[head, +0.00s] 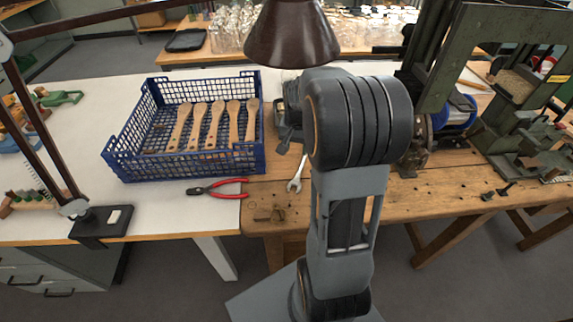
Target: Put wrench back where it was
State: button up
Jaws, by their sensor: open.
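The wrench (297,175) is a small silver open-end spanner. It lies on the wooden bench, just left of my arm, with its open jaw toward the front edge. My gripper (284,146) shows as a dark shape beyond the wrench, left of my thick arm joint. It is open and apart from the wrench, with nothing seen between its fingers. My arm hides part of the gripper and part of the bench behind it.
Red-handled pliers (218,188) lie left of the wrench. A brown lamp shade (292,35) hangs above. A green machine (505,80) stands at right. Small metal parts (270,215) lie near the front edge.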

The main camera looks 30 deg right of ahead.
jog(key=s+a+r+n+t, duration=0.1)
jog(key=s+a+r+n, duration=0.1)
jog(key=s+a+n, duration=0.2)
jog(key=s+a+r+n+t, duration=0.2)
jog(key=s+a+n, duration=0.3)
jog(key=s+a, duration=0.3)
jog(key=a+r, duration=0.1)
jog(key=a, duration=0.3)
jog(key=shift+r, duration=0.25)
notch_tip(320, 180, up, 3)
jog(key=shift+a+r+p, duration=0.1)
jog(key=shift+p, duration=1.15)
